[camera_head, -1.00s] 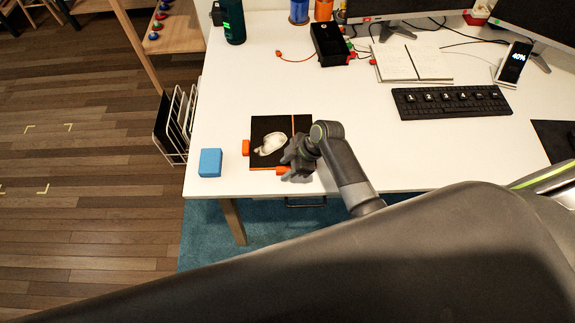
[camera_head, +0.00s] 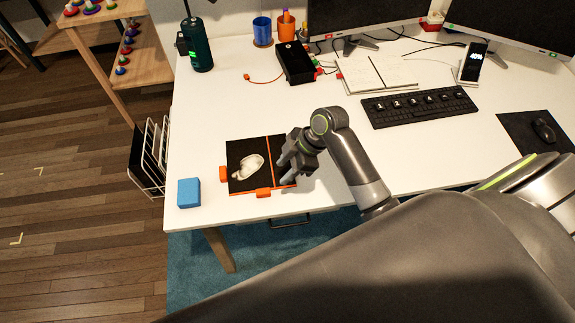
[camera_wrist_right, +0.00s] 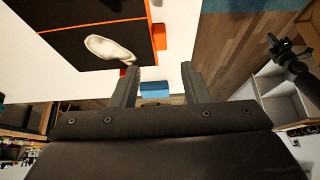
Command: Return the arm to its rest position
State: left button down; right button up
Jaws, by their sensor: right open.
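My right gripper (camera_head: 286,171) is in the head view at the right edge of a black square board (camera_head: 240,178) with orange trim. A blue block (camera_head: 189,193) sits left of the board near the table's front edge. My left gripper is not seen.
A black box (camera_head: 295,63), a dark green bottle (camera_head: 198,45), an open notebook (camera_head: 375,73) and monitors stand at the back. A white wire rack (camera_head: 150,155) is beside the table's left side.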

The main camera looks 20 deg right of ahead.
jog(key=shift+d+r, duration=0.2)
jog(key=shift+r, duration=0.25)
jog(key=s+d+r+m+t+h, duration=0.1)
jog(key=s+d+m+h, duration=0.3)
jog(key=s+d+m, duration=0.5)
jog(key=s+d+r+m+t+h, duration=0.15)
jog(key=s+m+h, duration=0.35)
jog(key=s, duration=0.8)
notch_tip(320, 180, down, 27)
jog(key=d+m+g+y+b, duration=0.1)
jog(key=d+g+y, duration=0.1)
jog(key=s+a+f, duration=0.1)
jog(key=s+f, duration=1.4)
jog(key=shift+f+g+b, duration=0.35)
jog(key=shift+g+b, duration=0.1)
